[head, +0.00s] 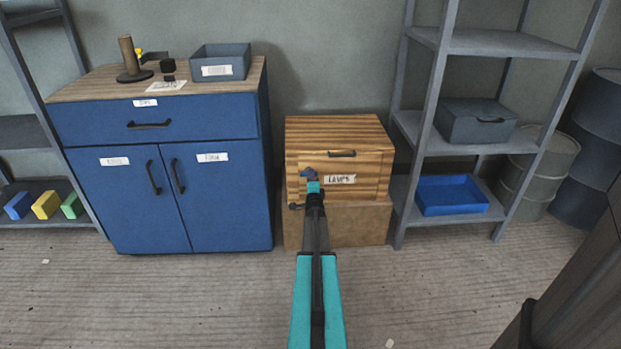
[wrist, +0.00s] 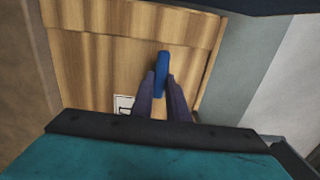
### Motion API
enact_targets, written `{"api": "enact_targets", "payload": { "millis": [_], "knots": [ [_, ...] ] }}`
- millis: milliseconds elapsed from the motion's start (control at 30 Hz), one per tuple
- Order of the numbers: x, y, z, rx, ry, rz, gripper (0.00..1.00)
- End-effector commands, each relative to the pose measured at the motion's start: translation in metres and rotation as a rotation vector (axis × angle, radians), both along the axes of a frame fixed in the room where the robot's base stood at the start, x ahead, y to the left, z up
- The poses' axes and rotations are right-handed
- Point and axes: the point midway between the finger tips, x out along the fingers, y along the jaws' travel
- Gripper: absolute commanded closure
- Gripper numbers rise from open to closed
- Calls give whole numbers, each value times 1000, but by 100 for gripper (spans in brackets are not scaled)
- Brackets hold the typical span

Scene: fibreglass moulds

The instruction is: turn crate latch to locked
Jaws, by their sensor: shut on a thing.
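The wooden crate (head: 362,142) has a striped lid, a dark handle and a white label on its front. Its blue latch (wrist: 162,66) sits on the front panel and stretches up and down in the wrist view. My gripper (head: 311,178) reaches the left part of the crate front. In the wrist view its two dark fingers (wrist: 162,84) lie on either side of the latch and are shut on it. In the head view the gripper and arm mostly hide the latch, and I cannot tell whether it is locked.
The crate stands on a plain brown box (head: 362,222). A blue cabinet (head: 222,215) is close on the left. A grey shelf rack (head: 432,110) with a blue tray (head: 452,208) and a grey bin (head: 470,124) is close on the right. The floor in front is mostly clear.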

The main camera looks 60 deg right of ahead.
Motion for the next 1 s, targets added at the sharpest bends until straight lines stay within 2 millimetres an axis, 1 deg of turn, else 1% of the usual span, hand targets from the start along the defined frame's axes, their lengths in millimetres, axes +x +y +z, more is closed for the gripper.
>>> {"api": "enact_targets", "payload": {
  "millis": [33,467,500,567,600,1000],
  "knots": [
    [-2,1,-3,10,-3,-2,100],
    [-2,1,-4,17,-13,-1,100],
    [-1,1,-4,16,-12,-1,79],
    [-1,1,-3,15,-13,-1,69],
    [-1,1,-3,15,-12,-1,67],
    [-1,3,-1,10,-12,0,67]
  ]
}}
